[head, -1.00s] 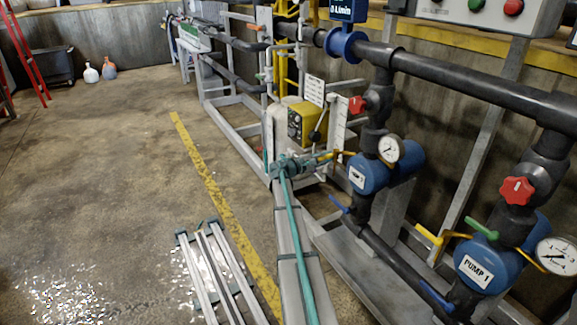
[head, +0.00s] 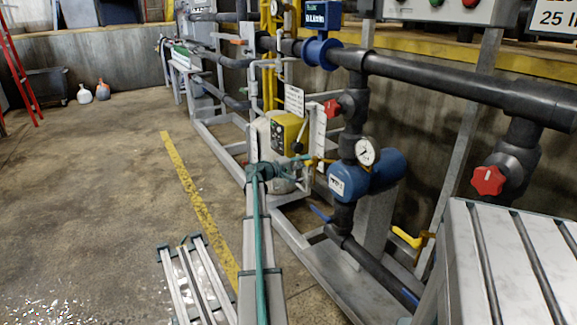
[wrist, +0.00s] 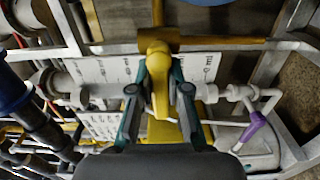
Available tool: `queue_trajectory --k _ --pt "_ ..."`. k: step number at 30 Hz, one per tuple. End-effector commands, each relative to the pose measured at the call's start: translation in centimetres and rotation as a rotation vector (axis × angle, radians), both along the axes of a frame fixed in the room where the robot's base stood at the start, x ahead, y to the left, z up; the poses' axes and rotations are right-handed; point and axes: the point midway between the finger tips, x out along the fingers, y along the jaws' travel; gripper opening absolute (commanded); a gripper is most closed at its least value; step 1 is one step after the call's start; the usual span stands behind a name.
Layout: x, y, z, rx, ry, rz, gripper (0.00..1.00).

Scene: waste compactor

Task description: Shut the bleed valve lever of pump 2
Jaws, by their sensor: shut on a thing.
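Pump 2 (head: 350,178) is the blue pump in the middle of the head view, with a round gauge above it; its label is too small to read clearly. A yellow lever (head: 317,160) sticks out on its left side. My gripper (wrist: 160,92) is at this lever, its two teal fingers on either side of the yellow lever (wrist: 157,75) in the wrist view. The fingers are shut on it. In the head view my gripper (head: 290,162) is small and partly merges with the parts behind it, so the lever's exact angle is hard to tell.
A red valve knob (head: 332,109) sits above pump 2, and a blue lever (head: 319,213) is below it. A white tank with a yellow control box (head: 288,132) stands close behind my gripper. A purple handle (wrist: 250,130) is at right in the wrist view.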

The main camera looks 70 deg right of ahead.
Motion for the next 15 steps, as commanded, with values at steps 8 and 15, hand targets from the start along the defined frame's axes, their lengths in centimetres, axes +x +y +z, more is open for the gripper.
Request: queue_trajectory --k 8,15 --pt "-0.66 -0.2 -0.03 -0.01 -0.016 -0.007 0.0" --pt "-0.64 -0.19 -0.02 -0.01 -0.016 -0.007 0.21"
